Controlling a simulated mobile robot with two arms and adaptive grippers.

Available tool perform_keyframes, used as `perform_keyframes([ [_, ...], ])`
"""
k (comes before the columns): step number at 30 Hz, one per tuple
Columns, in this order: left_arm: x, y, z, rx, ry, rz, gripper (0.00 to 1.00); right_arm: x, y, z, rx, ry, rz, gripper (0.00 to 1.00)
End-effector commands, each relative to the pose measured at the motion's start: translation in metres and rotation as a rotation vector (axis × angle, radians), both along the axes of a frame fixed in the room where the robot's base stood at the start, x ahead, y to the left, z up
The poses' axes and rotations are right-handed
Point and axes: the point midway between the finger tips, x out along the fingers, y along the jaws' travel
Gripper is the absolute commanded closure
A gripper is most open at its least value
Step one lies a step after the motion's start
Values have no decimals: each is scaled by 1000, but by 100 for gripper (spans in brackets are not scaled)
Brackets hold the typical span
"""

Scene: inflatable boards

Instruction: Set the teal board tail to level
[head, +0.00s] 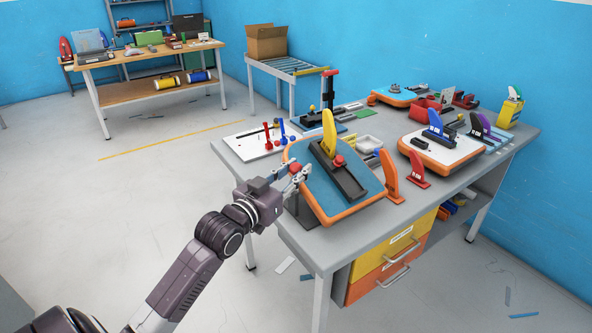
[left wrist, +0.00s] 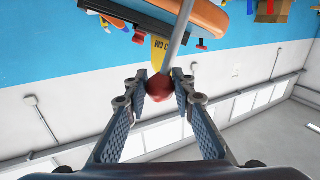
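The teal board (head: 362,203) has an orange rim and lies tilted on a dark stand at the near left part of the table. A black fin box (head: 345,182) with a yellow fin (head: 329,130) and a red knob (head: 339,160) is on its top. My left gripper (head: 296,170) is at the board's left edge, with its fingers on both sides of a red ball handle (left wrist: 159,88). The ball sits at the end of a grey rod (left wrist: 180,35), and the fingertips appear to touch it. My right gripper is not in view.
An orange fin (head: 389,178) and a red fin (head: 417,169) stand right of the board. A white board (head: 440,148) with an orange rim lies farther right. A white panel with red and blue levers (head: 262,143) is behind my gripper.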

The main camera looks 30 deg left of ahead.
Motion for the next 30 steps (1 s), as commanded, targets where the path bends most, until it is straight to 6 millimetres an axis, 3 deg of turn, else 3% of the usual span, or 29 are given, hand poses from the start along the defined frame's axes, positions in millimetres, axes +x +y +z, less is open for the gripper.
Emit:
perform_keyframes([
  [5,0,0,0,0,0,0,100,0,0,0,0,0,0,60],
  [14,0,1,1,-4,2,0,100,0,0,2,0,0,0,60],
  [30,18,42,15,-304,129,0,100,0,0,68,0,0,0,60],
])
